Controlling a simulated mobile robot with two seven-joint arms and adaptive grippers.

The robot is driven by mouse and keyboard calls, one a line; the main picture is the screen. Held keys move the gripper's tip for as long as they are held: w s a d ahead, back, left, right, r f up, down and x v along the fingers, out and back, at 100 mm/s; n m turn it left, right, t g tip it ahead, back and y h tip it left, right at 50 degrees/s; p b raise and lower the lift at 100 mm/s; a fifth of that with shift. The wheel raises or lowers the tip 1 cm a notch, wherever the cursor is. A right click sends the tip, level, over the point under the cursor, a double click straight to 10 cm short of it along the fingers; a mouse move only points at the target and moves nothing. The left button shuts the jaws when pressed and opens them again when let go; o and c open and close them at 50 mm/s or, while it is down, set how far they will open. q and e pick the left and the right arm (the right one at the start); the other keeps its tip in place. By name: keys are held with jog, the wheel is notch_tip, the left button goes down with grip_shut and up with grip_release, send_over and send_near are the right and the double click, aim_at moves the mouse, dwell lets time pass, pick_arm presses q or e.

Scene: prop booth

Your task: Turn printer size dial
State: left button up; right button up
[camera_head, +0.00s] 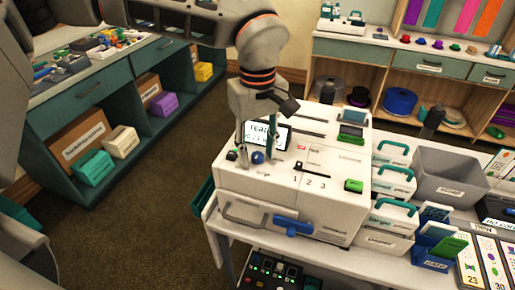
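The white printer (330,222) stands on the table in the middle of the head view. On its top are a lit screen (281,136), a round blue knob (258,157), and a small black lever (298,166) by the marks 1, 2 and 3. I cannot tell from the small labels which control is the size dial. My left gripper (257,152) points down over the printer's left part. Its fingers are apart, with the blue knob between them; contact is not clear. My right gripper is out of view.
A green button (353,186) sits on the printer's right front. White boxes (388,216) and a grey bin (447,175) stand close on its right. Teal shelves (60,118) line the left wall. The carpet (150,225) between is clear.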

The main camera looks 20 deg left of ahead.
pick_arm(q)
grip_shut()
jog(key=shift+n, duration=0.3)
jog(key=n+b, duration=0.1)
jog(key=n, duration=0.2)
jog(key=n+b, duration=0.1)
jog(key=n, duration=0.4)
jog(key=shift+w, duration=0.1)
jog(key=shift+r+n, duration=0.1)
jog(key=shift+n, duration=0.2)
dwell(0.4)
grip_release()
